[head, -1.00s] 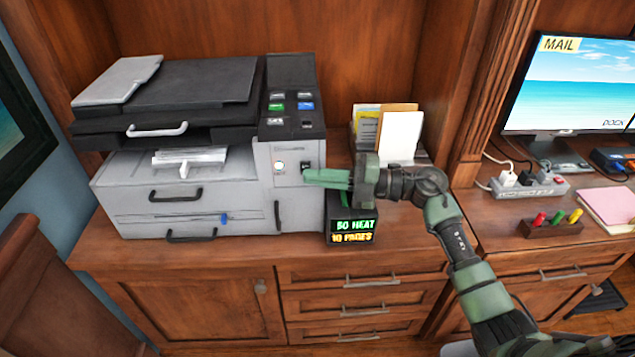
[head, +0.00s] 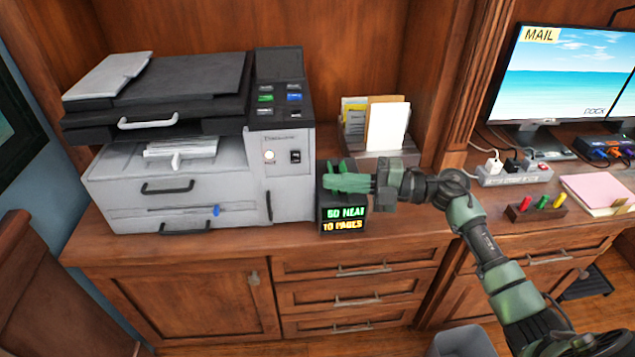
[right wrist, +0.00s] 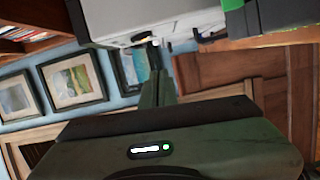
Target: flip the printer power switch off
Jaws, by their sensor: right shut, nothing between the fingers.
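The grey and black printer (head: 200,190) stands on the wooden cabinet at the left of the head view. Its black power switch (head: 295,156) is on the right part of the front, beside a small round light (head: 269,156) that looks pale with a reddish rim. I cannot tell the switch's position for sure. My right gripper (head: 328,181) is shut and empty, to the right of the printer and below the switch level, apart from the switch. The right wrist view shows part of the printer (right wrist: 150,18) at the top. My left gripper is not in view.
A black display box (head: 343,222) with green and orange text stands just below my right gripper. A paper holder (head: 385,160) stands behind it. A power strip (head: 515,174), pen holder (head: 536,210) and monitor (head: 560,80) are at the right. The cabinet top's front strip is clear.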

